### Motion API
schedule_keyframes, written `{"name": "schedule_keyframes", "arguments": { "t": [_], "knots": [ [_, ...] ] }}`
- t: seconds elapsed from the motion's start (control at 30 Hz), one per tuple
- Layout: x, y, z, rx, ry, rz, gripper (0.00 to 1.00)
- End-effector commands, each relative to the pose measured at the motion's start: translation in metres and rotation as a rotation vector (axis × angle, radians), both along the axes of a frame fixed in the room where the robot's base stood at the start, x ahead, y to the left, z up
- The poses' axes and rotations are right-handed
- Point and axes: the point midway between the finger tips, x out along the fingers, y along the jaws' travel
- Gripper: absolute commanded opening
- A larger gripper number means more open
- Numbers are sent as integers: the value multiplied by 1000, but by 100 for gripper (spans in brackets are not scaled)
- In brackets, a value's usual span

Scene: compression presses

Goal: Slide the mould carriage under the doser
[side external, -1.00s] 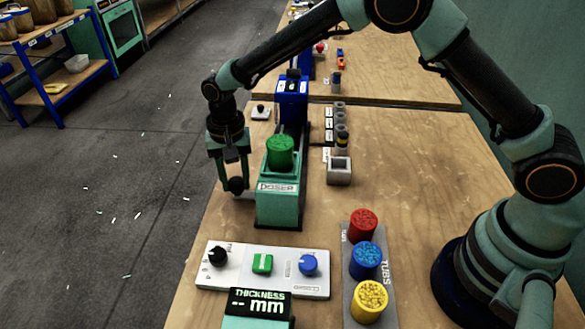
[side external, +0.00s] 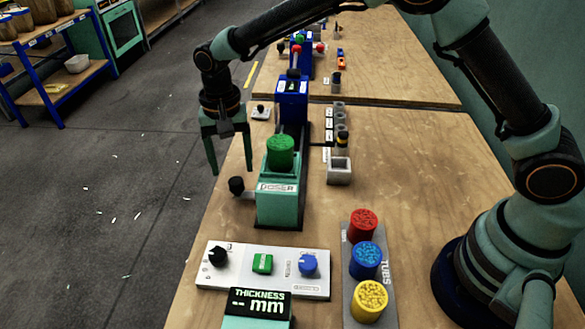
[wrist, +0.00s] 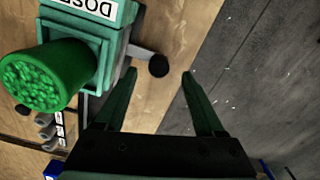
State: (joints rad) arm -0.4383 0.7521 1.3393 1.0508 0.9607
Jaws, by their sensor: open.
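The green doser (side external: 277,201) stands on the bench with a green tub of granules (side external: 280,152) on top. A lever with a black ball knob (side external: 237,185) sticks out from its left side; the knob also shows in the wrist view (wrist: 158,66). My gripper (side external: 231,170) is open and empty, pointing down at the bench's left edge, its tips above the knob and apart from it. Behind the doser a dark rail (side external: 304,136) runs to a blue press (side external: 291,100). I cannot make out the mould carriage for certain; the doser may hide it.
A control panel (side external: 262,270) and thickness display (side external: 258,302) stand in front of the doser. Red, blue and yellow tubs (side external: 365,260) are in a rack at right. A grey square cup (side external: 339,171) and small round pots line the rail's right side.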

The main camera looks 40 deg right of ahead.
Motion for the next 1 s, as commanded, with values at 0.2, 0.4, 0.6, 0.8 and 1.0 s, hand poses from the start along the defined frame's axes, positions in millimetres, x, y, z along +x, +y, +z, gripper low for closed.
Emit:
{"name": "schedule_keyframes", "arguments": {
  "t": [0.2, 0.4, 0.6, 0.8, 1.0],
  "knots": [
    [0, 1, 43, 2, -3, 1, 71],
    [0, 1, 64, 1, 0, 1, 71],
    [0, 1, 68, 0, 0, 1, 71],
    [0, 1, 68, 1, 0, 1, 71],
    [-4, -18, 89, 14, -34, 31, 71]
  ]
}}
